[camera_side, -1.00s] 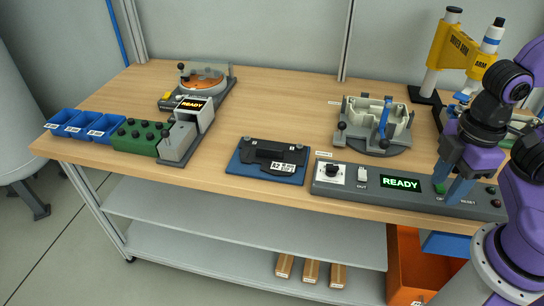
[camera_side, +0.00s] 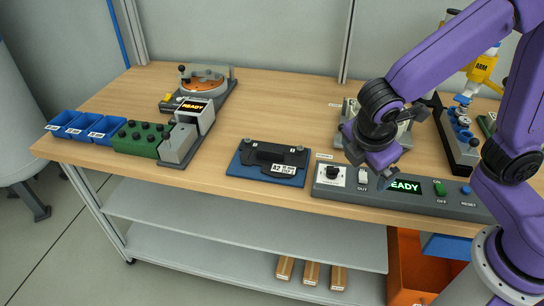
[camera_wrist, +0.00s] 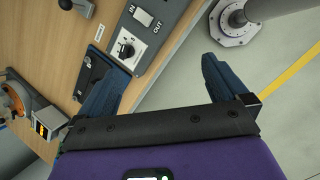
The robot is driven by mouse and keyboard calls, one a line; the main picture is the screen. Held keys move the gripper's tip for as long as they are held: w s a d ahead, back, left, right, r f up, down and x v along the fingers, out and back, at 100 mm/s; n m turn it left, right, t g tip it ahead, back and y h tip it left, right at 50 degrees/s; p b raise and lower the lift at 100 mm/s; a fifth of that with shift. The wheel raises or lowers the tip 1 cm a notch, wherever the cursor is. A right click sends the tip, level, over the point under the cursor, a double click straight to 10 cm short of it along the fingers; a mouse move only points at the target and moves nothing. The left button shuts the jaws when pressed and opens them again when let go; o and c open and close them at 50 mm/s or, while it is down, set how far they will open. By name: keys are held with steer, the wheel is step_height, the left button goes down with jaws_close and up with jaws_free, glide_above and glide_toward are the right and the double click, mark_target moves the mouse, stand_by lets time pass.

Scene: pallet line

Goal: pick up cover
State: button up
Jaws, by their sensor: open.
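A flat black part (camera_side: 266,155), which looks like the cover, lies on a blue plate (camera_side: 242,168) near the front edge of the bench. A white label reading "A2" sits at its right end. My gripper (camera_side: 382,178) is to the right of it, above the control panel, apart from it and empty. In the wrist view my gripper (camera_wrist: 155,68) shows two dark blue fingers spread apart. The black part (camera_wrist: 88,75) shows there behind the left finger, partly hidden.
The control panel (camera_side: 330,192) reads "READY", partly behind my gripper. A grey fixture (camera_side: 348,122) stands behind my gripper. Blue bins (camera_side: 75,125), a green block (camera_side: 135,138) and a round orange fixture (camera_side: 205,85) are at left.

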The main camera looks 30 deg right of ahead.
steer(key=w+a+f+n+t+h, duration=0.3)
steer(key=w+a+f+n, duration=0.15)
steer(key=w+a, duration=0.5)
steer(key=n+t+h, duration=0.2)
steer(key=n+t, duration=0.2)
steer(key=n, duration=0.1)
glide_toward(270, 150)
steer(key=x, duration=0.5)
steer(key=shift+a+f, duration=0.25)
steer(key=shift+f, duration=0.1)
steer(key=shift+d+r+x, duration=0.1)
steer(key=shift+r+x, duration=0.05)
steer(key=shift+x, duration=1.2)
steer(key=shift+d+r+x, duration=0.1)
steer(key=shift+r+x, duration=0.05)
steer(key=shift+x, duration=1.2)
steer(key=c, duration=0.8)
steer(key=shift+r, duration=0.1)
